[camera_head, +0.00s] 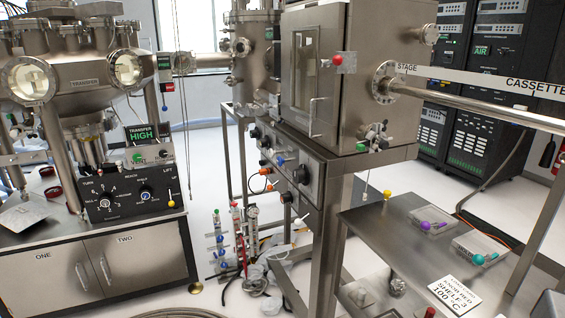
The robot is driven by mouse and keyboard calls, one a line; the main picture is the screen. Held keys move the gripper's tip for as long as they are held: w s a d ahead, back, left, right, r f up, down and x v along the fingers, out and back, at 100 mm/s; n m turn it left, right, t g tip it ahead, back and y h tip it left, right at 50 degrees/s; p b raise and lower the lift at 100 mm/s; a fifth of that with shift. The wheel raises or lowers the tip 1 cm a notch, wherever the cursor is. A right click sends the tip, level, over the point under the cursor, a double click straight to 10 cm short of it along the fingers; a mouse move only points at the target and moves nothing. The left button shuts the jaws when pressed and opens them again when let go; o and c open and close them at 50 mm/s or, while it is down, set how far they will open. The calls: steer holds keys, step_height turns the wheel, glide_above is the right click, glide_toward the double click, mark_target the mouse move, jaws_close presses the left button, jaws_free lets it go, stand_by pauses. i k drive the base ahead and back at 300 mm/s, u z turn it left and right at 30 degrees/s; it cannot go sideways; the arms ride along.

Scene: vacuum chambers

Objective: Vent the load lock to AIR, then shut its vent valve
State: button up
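A steel box chamber (355,60) with a windowed door (305,70) stands at centre right; it looks like the load lock, but no label confirms this. The door looks closed. A red knob (337,60) sits on its right edge. A small valve cluster with a green part (376,138) is on the chamber's lower right. Below the chamber, a sloped panel (285,160) carries several black knobs. A rack display reads AIR (481,50) in green. I cannot tell which fitting is the vent valve or its position. My gripper is not in view.
At left, a transfer chamber (85,78) stands over a cabinet (95,270) with a TRANSFER HIGH display (143,135). A steel bench (420,235) with small trays is at right. A long rod (480,107) crosses above it.

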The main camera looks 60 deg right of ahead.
mark_target(280, 161)
steer(key=u, duration=0.05)
steer(key=i, duration=1)
steer(key=z, duration=0.05)
